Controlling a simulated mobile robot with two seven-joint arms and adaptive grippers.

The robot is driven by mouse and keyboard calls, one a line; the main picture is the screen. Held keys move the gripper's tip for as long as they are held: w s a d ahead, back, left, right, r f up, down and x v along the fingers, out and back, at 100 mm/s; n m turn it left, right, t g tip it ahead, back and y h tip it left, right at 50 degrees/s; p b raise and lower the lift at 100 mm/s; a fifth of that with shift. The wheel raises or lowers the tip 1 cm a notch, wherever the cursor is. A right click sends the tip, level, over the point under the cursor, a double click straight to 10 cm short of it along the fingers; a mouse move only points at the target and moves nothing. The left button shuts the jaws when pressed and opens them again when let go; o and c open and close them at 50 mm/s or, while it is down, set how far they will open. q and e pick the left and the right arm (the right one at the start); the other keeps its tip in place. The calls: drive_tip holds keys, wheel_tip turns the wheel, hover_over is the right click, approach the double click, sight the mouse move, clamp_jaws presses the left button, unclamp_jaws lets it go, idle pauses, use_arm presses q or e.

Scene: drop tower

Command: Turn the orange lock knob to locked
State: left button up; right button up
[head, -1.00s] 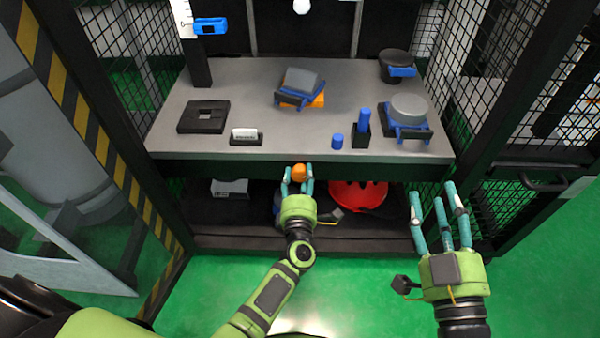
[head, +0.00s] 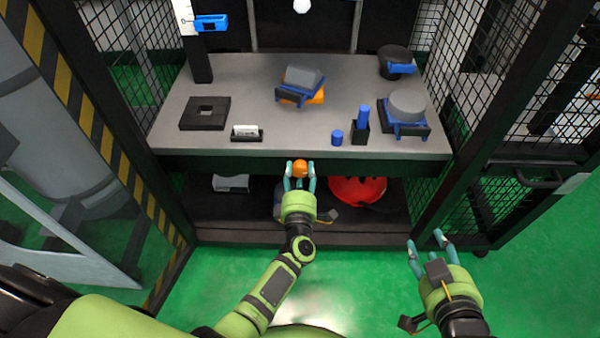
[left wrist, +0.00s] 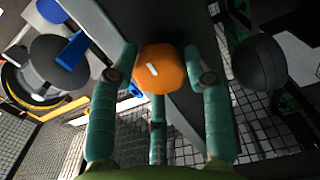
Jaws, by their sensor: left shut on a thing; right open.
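The orange lock knob (head: 300,168) sits at the front edge of the grey workbench, near its middle. My left gripper (head: 300,178) is shut on the knob, with its teal fingers around it. In the left wrist view the orange knob (left wrist: 160,69) shows between the fingers of my left gripper (left wrist: 158,85), with a short white mark on its face. My right gripper (head: 427,245) is open and empty, low at the right, in front of the bench and apart from it.
The grey workbench (head: 250,115) carries a blue-and-grey block (head: 301,85) at its middle, a black square base (head: 205,113), a small white label holder (head: 246,132) and blue cylinders. A red helmet (head: 358,190) lies on the shelf below. Mesh walls stand at both sides.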

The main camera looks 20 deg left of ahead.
use_arm(q)
drive_tip(key=o, duration=1.2)
drive_tip(key=shift+c, duration=0.2)
drive_tip(key=v, duration=0.7)
drive_tip(key=shift+s, duration=0.3)
drive_tip(key=shift+d+r, duration=0.1)
